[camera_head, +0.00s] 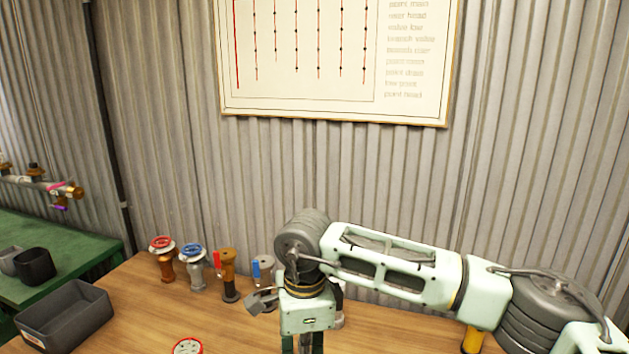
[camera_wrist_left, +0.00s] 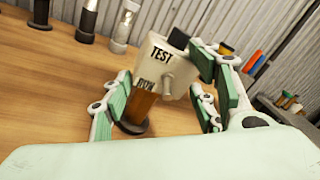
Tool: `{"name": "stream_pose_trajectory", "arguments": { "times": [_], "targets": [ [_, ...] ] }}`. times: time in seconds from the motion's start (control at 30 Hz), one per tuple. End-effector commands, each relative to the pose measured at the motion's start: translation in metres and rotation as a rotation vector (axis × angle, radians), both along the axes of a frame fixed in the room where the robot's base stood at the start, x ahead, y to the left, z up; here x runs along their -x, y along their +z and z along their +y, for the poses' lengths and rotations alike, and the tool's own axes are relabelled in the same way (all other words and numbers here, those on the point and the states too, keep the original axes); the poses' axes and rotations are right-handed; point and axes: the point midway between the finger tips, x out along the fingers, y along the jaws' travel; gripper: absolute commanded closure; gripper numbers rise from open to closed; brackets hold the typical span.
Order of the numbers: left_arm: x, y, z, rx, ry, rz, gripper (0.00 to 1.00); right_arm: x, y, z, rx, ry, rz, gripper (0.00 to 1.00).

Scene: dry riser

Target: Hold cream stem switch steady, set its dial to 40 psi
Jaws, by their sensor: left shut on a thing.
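In the left wrist view the cream stem switch (camera_wrist_left: 160,62) has a cream head marked TEST, with a second small label below. It stands, tilted in this view, on an orange-brown stem (camera_wrist_left: 140,107) with a dark round base. A black part sits on its upper right, and a small pale stub sticks out of its face. My left gripper (camera_wrist_left: 160,90) has its green-padded fingers around the switch and is shut on it. A dial reading cannot be made out. In the head view my right gripper (camera_head: 303,343) points down, its fingertips cut off by the bottom edge.
A red wheel (camera_head: 188,346) shows at the bottom. A dark grey tray (camera_head: 66,316) is at left. A corrugated wall rises behind.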

Motion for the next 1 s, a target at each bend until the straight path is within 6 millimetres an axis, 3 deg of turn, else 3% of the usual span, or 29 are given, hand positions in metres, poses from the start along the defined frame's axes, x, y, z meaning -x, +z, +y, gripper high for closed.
{"name": "stream_pose_trajectory", "arguments": {
  "times": [0.03,0.33,0.37,0.6,1.0],
  "targets": [
    [0.0000,-0.0083,0.0027,-0.015,0.006,0.012,0.87,0.0002,0.0017,-0.0001,0.000,0.000,0.000,1.00],
    [-0.0001,-0.0080,0.0027,-0.015,0.006,0.012,0.87,0.0002,0.0025,0.0000,-0.001,0.000,0.000,1.00],
    [-0.0001,-0.0080,0.0027,-0.015,0.006,0.012,0.44,0.0002,0.0025,0.0001,-0.001,0.000,0.000,1.00],
    [0.0003,-0.0071,0.0019,-0.012,0.005,0.012,0.24,0.0001,0.0026,0.0001,-0.001,0.000,0.000,1.00],
    [0.0066,-0.0042,0.0052,-0.007,0.003,0.008,0.24,0.0001,0.0030,0.0002,-0.001,0.000,-0.001,1.00]
  ]
}}
